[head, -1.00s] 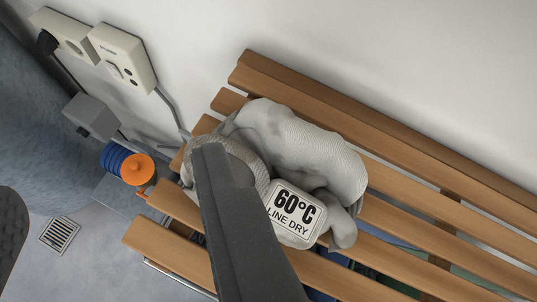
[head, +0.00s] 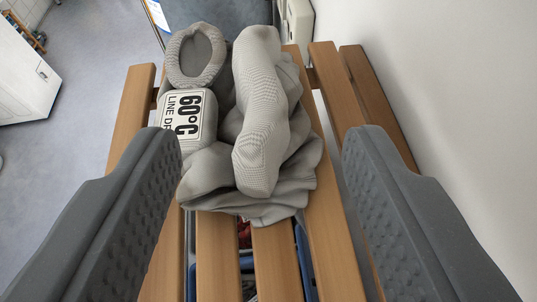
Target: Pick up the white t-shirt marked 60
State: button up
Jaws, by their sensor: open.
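The t-shirt (head: 262,125) is a crumpled pale grey-white knit bundle lying on a slatted wooden bench. Its label (head: 187,116) reads "60°C LINE DRY" and lies on the bundle's left side, turned sideways in the view. A ring-like collar or cuff (head: 196,55) sits at its far left. My gripper (head: 262,150) is wide open, with one grey textured finger left of the shirt and the other to its right. The left fingertip overlaps the label's lower edge in the picture; I cannot tell whether it touches. Nothing is held between the fingers.
The wooden bench (head: 217,262) has gaps between its slats, with blue and red items below. A white wall (head: 450,80) runs close along the right. A white cabinet (head: 22,85) stands at the left, and open grey floor (head: 95,60) lies between.

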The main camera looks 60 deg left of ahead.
aim_at(257, 75)
jog(key=shift+n+y, duration=0.3)
jog(key=shift+n, duration=0.1)
jog(key=p+x, duration=0.1)
jog(key=x, duration=0.2)
jog(key=f+x, duration=0.1)
jog(key=x, duration=0.3)
jog(key=shift+d+p, duration=0.2)
jog(key=shift+p, duration=0.2)
jog(key=shift+s+p+x, duration=0.2)
jog(key=shift+p+x, duration=0.95)
jog(key=shift+x, duration=1.55)
jog(key=shift+f, duration=0.15)
grip_shut()
